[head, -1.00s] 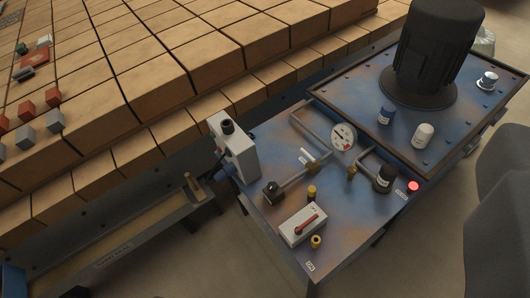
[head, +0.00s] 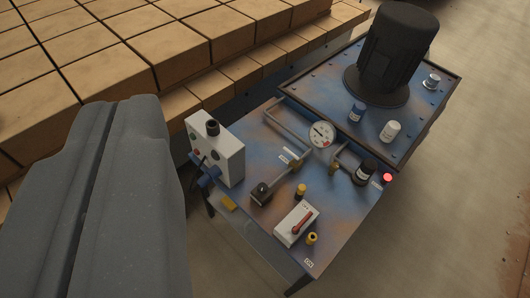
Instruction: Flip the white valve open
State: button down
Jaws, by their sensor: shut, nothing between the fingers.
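A small white strip (head: 286,157), which looks like the white valve's lever, lies beside a brass fitting (head: 295,162) on a pipe, on the blue, rust-stained machine top. It looks crosswise to the pipe; it is too small to tell its exact setting. My gripper (head: 137,103) is the large grey shape at the left, with a dark seam between its fingers. It is shut and empty, apart from the machine in the picture, left of the white control box.
A white control box (head: 216,148), a round gauge (head: 321,134), a white box with a red lever (head: 297,223) and yellow caps stand around the pipes. A black motor (head: 392,55) rises behind. Bare floor (head: 455,190) is at right.

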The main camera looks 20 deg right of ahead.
aim_at(296, 160)
jog(key=z, duration=0.05)
jog(key=k, duration=1.05)
jog(key=z, duration=0.45)
jog(key=i, duration=0.95)
